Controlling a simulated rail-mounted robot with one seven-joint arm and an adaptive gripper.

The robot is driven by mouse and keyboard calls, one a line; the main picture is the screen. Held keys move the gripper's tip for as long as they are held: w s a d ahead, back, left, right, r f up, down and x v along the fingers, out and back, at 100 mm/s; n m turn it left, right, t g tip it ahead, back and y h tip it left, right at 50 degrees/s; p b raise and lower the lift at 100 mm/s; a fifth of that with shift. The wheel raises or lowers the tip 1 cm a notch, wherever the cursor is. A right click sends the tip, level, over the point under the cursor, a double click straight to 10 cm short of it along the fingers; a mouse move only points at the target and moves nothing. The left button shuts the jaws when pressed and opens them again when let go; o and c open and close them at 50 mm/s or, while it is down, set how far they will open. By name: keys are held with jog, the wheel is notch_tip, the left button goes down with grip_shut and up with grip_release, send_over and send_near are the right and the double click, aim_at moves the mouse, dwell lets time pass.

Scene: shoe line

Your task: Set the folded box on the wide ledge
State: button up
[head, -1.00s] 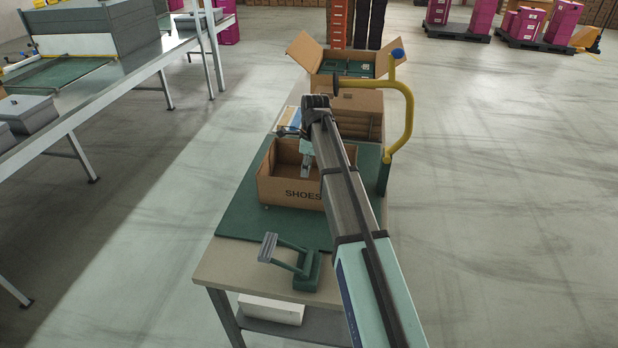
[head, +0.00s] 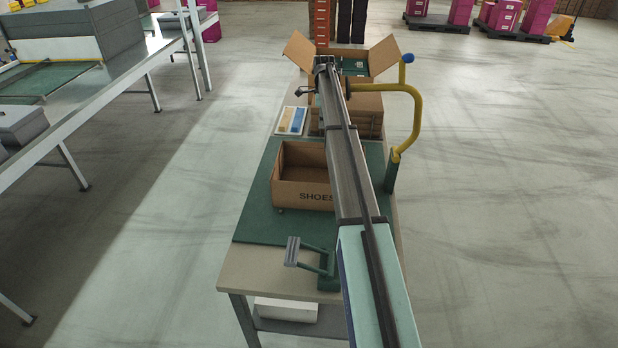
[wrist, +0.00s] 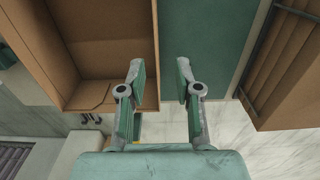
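An open brown carton marked SHOES (head: 290,190) sits upright on the green mat (head: 258,225) of the workbench. It looks empty. In the wrist view the carton (wrist: 110,75) fills the left side, with its right wall lying between my fingers in the picture; I cannot tell how far above it they are. My gripper (wrist: 159,80) is open and empty. In the head view my arm reaches toward the far end of the bench and its fingers are hidden. A long metal ledge (head: 110,82) runs along the line at left; I cannot tell whether it is the wide one.
Flat brown cartons (head: 366,104) are stacked behind the mat, with an open carton of green boxes (head: 355,67) beyond. A yellow curved arm (head: 416,120) rises at the bench's right edge. A green stand (head: 327,268) is at the front. Bare floor separates bench and line.

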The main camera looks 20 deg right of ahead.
notch_tip(320, 180, down, 11)
jog(key=p, duration=0.6)
send_over(322, 168)
jog(key=shift+w+d+f, duration=0.1)
jog(key=shift+f, duration=2.45)
grip_shut()
